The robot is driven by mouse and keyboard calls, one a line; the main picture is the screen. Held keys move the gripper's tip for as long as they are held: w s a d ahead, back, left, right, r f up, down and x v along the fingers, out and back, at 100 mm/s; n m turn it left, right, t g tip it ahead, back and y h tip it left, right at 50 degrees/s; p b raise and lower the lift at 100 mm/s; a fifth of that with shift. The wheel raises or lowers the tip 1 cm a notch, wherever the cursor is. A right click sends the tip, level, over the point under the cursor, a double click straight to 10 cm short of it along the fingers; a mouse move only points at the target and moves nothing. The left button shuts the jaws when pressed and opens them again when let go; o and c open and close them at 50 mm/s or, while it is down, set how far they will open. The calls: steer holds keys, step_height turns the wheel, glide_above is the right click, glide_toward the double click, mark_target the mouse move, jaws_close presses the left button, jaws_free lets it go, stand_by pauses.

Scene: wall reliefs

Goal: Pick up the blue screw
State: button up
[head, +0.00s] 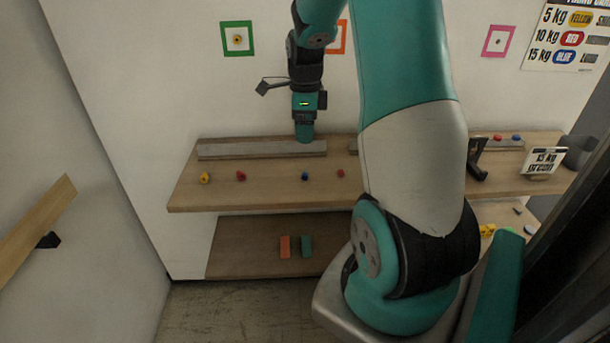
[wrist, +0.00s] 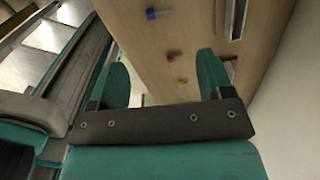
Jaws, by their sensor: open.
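The blue screw (head: 305,176) lies on the upper wooden shelf (head: 270,196), with a red screw (head: 241,175) to its left and another red screw (head: 341,173) to its right. My gripper (head: 304,137) points down in the head view and appears in line with the blue screw, over the area of the grey rail behind it. In the wrist view the two teal fingers of my gripper (wrist: 163,75) are spread apart with nothing held. The blue screw (wrist: 151,13) shows there near the top edge, beyond the fingertips. My arm hides part of the shelf to the right.
A yellow screw (head: 204,177) lies at the shelf's left end. A grey rail (head: 262,148) runs along the back. The lower shelf holds an orange block (head: 285,246) and a green block (head: 306,246). A sign (head: 543,161) stands at the right. Green (head: 237,39) and pink frames (head: 497,41) hang on the wall.

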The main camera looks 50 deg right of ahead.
mark_target(305, 172)
step_height(305, 172, down, 12)
steer(key=shift+f+p, duration=0.1)
steer(key=shift+p, duration=1.05)
steer(key=c, duration=1)
